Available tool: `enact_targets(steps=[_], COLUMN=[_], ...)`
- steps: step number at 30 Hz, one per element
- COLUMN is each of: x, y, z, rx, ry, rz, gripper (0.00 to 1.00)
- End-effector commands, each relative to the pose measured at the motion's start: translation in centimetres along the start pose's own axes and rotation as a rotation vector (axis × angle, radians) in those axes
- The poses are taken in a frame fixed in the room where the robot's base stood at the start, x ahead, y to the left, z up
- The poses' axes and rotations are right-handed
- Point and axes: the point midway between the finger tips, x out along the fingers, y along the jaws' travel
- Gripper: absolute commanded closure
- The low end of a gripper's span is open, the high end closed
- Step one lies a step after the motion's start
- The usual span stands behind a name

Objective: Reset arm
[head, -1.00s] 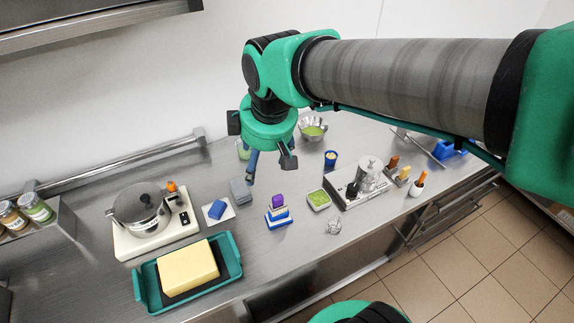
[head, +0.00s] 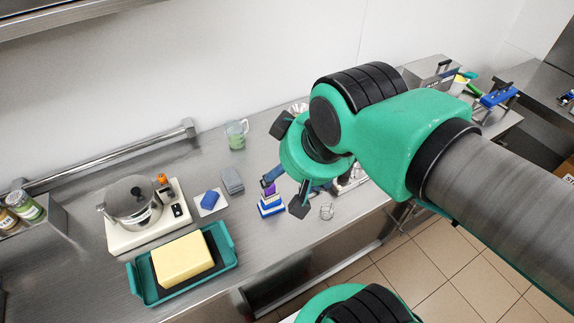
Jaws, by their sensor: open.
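My gripper (head: 288,190) is at the end of my green and grey arm, above the steel counter (head: 240,256). Its dark fingers are spread apart and I see nothing between them. It hangs in front of a small blue and white block with a purple top (head: 270,207), partly covering that area. The arm comes in from the lower right and hides much of the counter's right part.
A pot (head: 133,202) stands on a cream hotplate at the left. A teal tray (head: 143,291) holds a yellow block (head: 181,259). A blue sponge (head: 211,199), grey cloths (head: 232,181) and a green-filled jug (head: 236,134) stand nearby. A wall rail (head: 110,160) runs behind.

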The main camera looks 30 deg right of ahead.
Motion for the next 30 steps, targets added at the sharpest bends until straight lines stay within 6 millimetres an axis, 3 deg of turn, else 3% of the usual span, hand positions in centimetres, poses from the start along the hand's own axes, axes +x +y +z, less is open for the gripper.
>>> enact_targets(steps=[10, 30], x=[1.8, 1.7], y=[0.0, 0.0], z=[1.0, 0.9], rx=[-0.001, -0.002], ry=[0.000, 0.000], rz=[0.000, 0.000], gripper=[0.31, 0.31])
